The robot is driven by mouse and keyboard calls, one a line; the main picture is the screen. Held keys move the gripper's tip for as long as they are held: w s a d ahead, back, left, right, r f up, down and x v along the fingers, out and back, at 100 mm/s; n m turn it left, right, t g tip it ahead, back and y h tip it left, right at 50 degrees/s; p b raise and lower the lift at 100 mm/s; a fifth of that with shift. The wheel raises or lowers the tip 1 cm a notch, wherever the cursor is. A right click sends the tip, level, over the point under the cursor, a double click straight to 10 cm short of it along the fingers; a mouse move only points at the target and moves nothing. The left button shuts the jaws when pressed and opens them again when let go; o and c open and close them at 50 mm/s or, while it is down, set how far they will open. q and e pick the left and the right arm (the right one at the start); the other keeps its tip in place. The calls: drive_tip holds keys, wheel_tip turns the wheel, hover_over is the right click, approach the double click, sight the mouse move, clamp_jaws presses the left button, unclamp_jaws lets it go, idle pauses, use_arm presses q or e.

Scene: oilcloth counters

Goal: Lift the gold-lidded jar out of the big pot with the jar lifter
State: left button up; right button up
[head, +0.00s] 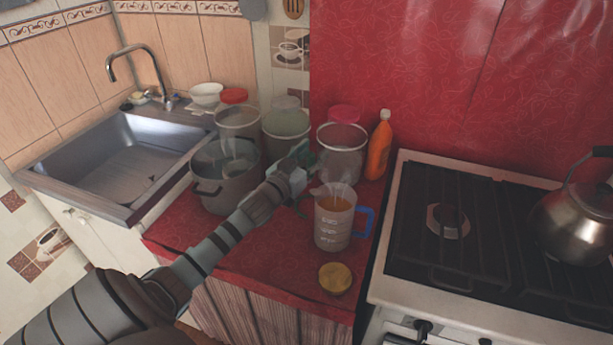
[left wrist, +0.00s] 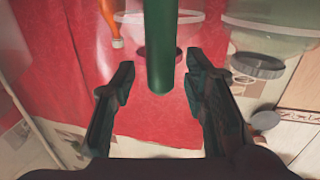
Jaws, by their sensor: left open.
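The big pot (head: 207,200) is grey with side handles and stands on the red counter beside the sink. Something pale shows at its mouth; I cannot make out a gold-lidded jar inside. My left gripper (head: 299,168) is to the right of the pot, near the clear jars. In the left wrist view the left gripper (left wrist: 157,85) is open. A dark green rod (left wrist: 160,45) comes down between its fingers, apart from both; it may be the jar lifter's handle. A round gold lid (head: 335,278) lies near the counter's front edge. My right gripper is out of view.
A measuring jug (head: 332,225) with amber liquid and a blue handle stands in front of the gripper. A clear jar (head: 342,160) and an orange bottle (head: 379,147) stand behind. The stove with a kettle (head: 575,222) is right; the sink (head: 125,160) is left.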

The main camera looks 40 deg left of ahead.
use_arm(q)
drive_tip(key=shift+f, duration=0.1)
clamp_jaws()
idle(0.3)
